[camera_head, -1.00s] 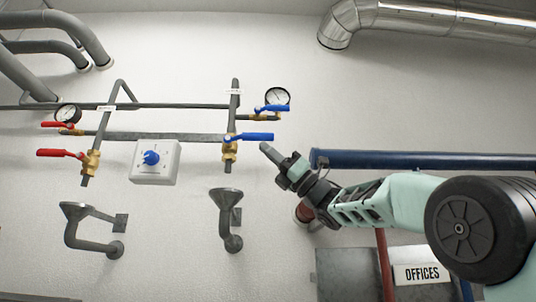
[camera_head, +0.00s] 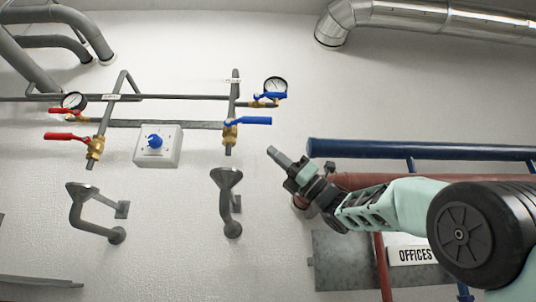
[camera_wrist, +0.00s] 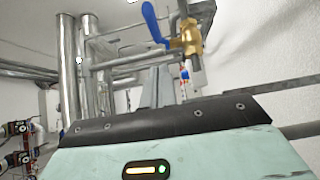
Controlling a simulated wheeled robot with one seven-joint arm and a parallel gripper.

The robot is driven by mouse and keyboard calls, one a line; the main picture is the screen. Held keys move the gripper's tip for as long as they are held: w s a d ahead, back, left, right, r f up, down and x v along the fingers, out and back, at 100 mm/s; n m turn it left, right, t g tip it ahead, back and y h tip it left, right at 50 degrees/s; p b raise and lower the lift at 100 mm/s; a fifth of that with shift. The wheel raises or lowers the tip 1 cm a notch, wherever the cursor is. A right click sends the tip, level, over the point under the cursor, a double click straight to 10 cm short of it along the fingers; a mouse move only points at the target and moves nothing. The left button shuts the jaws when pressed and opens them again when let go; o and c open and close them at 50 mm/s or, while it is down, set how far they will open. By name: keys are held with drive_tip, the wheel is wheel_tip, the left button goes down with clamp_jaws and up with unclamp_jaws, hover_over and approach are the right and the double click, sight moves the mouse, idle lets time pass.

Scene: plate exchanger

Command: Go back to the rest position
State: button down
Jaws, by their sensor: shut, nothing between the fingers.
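My gripper (camera_head: 275,154) is shut and empty in the head view. It points up and to the left, in front of the wall and apart from the pipework. A blue lever valve (camera_head: 248,121) is above and to the left of its tip. In the wrist view a blue-handled brass valve (camera_wrist: 190,38) shows beyond the gripper body. The fingertips are hard to make out in the wrist view.
Red lever valves (camera_head: 68,137), a box with a blue knob (camera_head: 155,147) and two grey funnels (camera_head: 227,178) are on the left.

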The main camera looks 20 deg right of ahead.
drive_tip(key=b+v, duration=0.2)
drive_tip(key=v, duration=0.4)
drive_tip(key=shift+f, duration=0.35)
drive_tip(key=shift+d, duration=0.15)
